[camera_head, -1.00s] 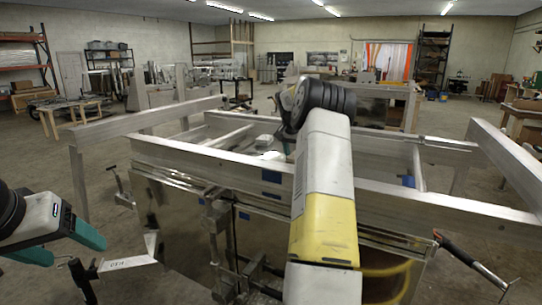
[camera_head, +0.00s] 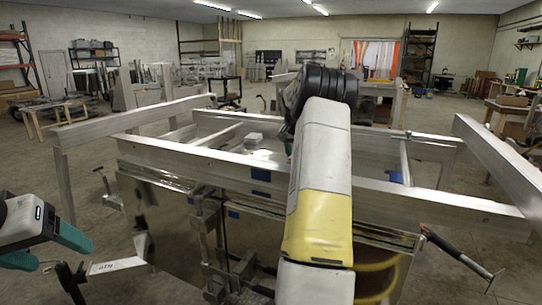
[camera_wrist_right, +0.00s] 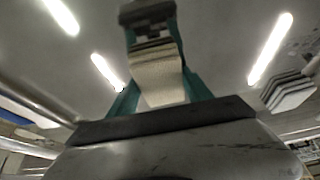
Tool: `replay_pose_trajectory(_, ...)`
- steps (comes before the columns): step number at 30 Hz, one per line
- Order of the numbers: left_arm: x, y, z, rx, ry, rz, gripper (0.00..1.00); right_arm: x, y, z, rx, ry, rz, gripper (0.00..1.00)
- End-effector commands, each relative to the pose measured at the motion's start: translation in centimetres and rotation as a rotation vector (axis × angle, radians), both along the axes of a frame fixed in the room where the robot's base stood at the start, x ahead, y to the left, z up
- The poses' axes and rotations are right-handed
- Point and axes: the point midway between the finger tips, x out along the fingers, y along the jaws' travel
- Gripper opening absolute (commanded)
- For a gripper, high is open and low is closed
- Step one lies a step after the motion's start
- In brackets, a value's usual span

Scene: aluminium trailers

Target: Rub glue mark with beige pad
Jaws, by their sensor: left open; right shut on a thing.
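My right gripper (camera_wrist_right: 155,42) shows in the right wrist view with its teal fingers shut on the beige pad (camera_wrist_right: 160,82). The pad is a pale, curved piece between the fingers. In the head view, my right arm reaches over the front rail of the aluminium trailer frame (camera_head: 200,160) and hides the gripper and pad almost fully. I cannot make out the glue mark in either view, nor tell whether the pad touches anything. My left gripper (camera_head: 62,254) is open and empty at the lower left, apart from the frame.
A small white object (camera_head: 254,138) lies within the frame beyond the front rail. Blue patches (camera_head: 261,175) mark the front rail. Clamps (camera_head: 207,225) stand at the shiny front panels, and a black-handled tool (camera_head: 445,245) sticks out at the right. Open floor lies left.

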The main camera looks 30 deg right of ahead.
Motion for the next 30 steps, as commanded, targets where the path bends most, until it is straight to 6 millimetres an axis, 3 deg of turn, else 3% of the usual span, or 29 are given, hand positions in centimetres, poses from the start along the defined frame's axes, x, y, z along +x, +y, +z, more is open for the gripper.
replay_pose_trajectory(14,0.0,0.0,0.0,0.0,0.0,0.0,0.69,-3.1,-2.3,-0.4,0.004,0.013,-0.005,0.26)
replay_pose_trajectory(23,0.0,0.0,0.0,0.0,0.0,0.0,0.69,-3.6,-1.4,-0.1,0.003,0.012,-0.003,0.26)
replay_pose_trajectory(30,0.0,0.0,0.0,0.0,0.0,0.0,0.69,-2.2,-0.4,0.1,0.002,0.007,-0.001,0.26)
